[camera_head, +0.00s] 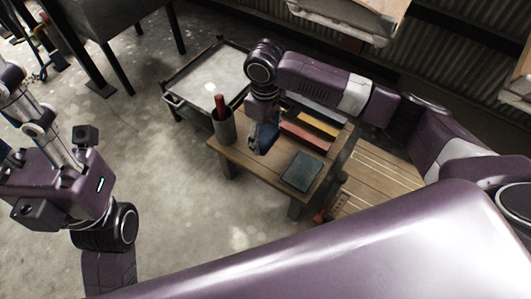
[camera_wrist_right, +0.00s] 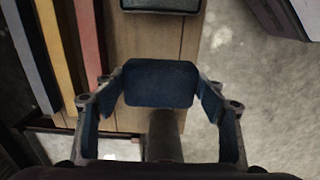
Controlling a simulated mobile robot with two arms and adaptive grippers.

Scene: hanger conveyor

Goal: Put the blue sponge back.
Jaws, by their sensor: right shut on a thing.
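The blue sponge (camera_wrist_right: 160,83) is held between the fingers of my right gripper (camera_wrist_right: 160,110) in the right wrist view. In the head view the right gripper (camera_head: 262,138) hangs above the left part of the low wooden table (camera_head: 243,155). There the blue at its tips is small and partly hidden by the gripper, and I cannot tell whether it touches the table. My left arm is at the left of the head view; its finger opening does not show clearly.
A grey cup (camera_head: 224,127) with a red item stands left of the right gripper. A dark rectangular tray-like slab (camera_head: 302,171) lies at the table's front right. Red, yellow and grey bars (camera_head: 306,137) lie behind it. A metal cart (camera_head: 207,82) stands beyond; the floor in front is clear.

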